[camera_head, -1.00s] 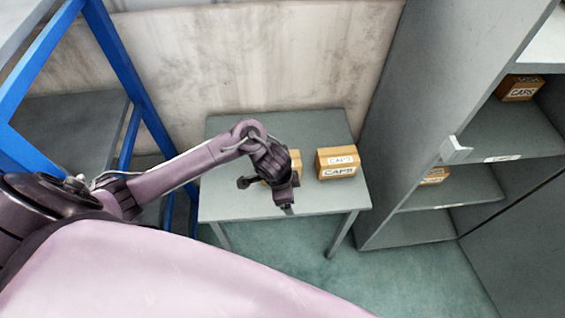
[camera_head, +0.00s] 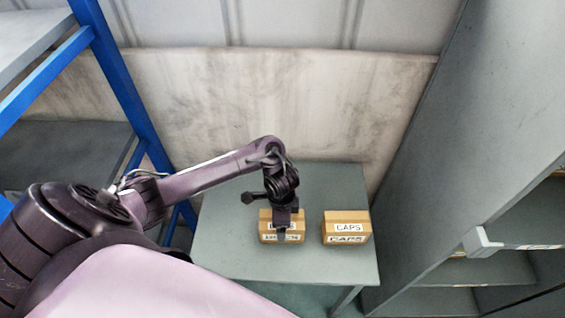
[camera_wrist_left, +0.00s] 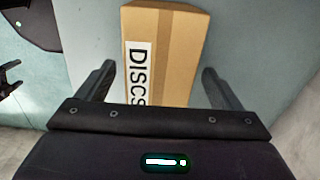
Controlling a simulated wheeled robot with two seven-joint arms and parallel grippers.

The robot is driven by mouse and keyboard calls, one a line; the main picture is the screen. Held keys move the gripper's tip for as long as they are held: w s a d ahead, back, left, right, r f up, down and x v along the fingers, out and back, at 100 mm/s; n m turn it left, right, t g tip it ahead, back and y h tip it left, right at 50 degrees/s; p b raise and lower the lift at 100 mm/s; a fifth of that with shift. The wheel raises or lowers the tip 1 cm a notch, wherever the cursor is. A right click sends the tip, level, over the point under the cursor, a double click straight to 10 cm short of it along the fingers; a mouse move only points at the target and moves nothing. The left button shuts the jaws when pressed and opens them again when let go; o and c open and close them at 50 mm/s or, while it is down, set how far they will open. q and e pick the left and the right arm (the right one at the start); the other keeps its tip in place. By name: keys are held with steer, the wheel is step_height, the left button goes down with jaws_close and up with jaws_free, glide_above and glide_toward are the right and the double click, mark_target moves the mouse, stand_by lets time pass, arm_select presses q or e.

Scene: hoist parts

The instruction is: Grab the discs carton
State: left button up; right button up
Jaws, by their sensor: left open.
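The discs carton (camera_head: 266,232) is a brown box on the grey table, left of the caps carton; my left gripper partly covers it in the head view. In the left wrist view the discs carton (camera_wrist_left: 180,50) shows its DISCS label and brown tape, with its near end between the fingers. My left gripper (camera_wrist_left: 163,85) is open, one finger on each side of the carton, with a gap visible on both sides. In the head view my left gripper (camera_head: 282,236) is in front of and over the carton. My right gripper is out of view.
The caps carton (camera_head: 346,228) stands on the table (camera_head: 225,260) just right of the discs carton. A grey shelf unit (camera_head: 430,160) rises at the right, a blue-framed rack (camera_head: 118,75) at the left. A wall (camera_head: 230,100) closes the back.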

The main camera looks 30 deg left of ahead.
arm_select(q)
step_height(320, 180, down, 3)
steer(key=shift+s+r, duration=0.1)
steer(key=shift+f, duration=0.5)
steer(key=c, duration=1.3)
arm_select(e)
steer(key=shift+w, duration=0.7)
